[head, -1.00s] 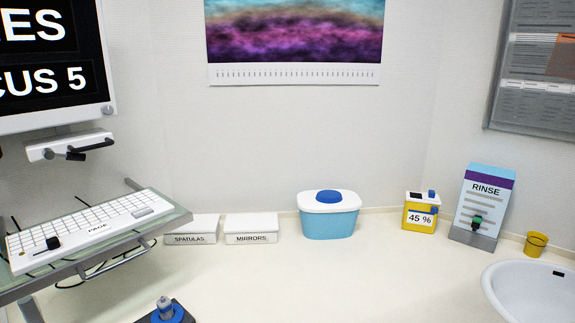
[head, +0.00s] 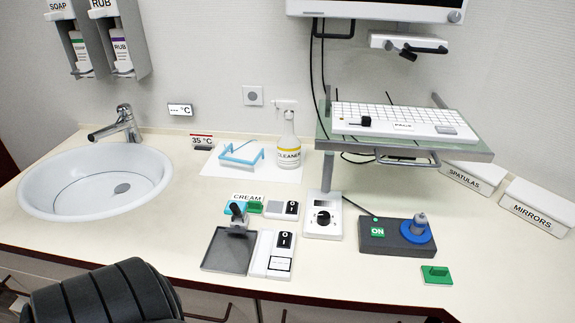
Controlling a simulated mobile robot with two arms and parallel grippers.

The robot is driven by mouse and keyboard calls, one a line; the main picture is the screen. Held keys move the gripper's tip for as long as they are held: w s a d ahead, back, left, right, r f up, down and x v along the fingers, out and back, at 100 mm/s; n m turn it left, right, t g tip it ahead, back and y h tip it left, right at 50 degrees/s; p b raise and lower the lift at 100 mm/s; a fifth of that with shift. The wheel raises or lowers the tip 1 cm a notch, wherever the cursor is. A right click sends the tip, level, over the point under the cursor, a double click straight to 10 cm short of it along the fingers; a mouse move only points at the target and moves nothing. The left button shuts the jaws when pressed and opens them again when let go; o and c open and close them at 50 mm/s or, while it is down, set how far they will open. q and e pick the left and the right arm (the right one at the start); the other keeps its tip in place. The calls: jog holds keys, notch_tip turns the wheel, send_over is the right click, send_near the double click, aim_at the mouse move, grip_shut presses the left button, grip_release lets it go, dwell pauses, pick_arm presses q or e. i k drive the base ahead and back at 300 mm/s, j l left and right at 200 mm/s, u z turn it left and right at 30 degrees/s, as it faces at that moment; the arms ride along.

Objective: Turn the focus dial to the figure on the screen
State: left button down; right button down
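The screen (head: 375,10) shows only its lower edge at the top, so its figure is out of view now. A white box (head: 322,228) with a round black dial (head: 323,217) stands on the counter below the shelf; its markings are too small to read. A black knob (head: 365,121) also sits on the white keyboard (head: 400,118) on the glass shelf. No label visible here says which one is the focus dial. Neither of my grippers is in view.
A dark block (head: 395,246) with a green ON label and blue ring stands right of the dial box. Left of it are switch boxes (head: 271,262) and a grey tray (head: 230,250). A sink (head: 45,195) is at left. A black padded thing (head: 110,298) is at bottom left.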

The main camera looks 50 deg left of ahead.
aim_at(323, 219)
jog(key=u, duration=1.15)
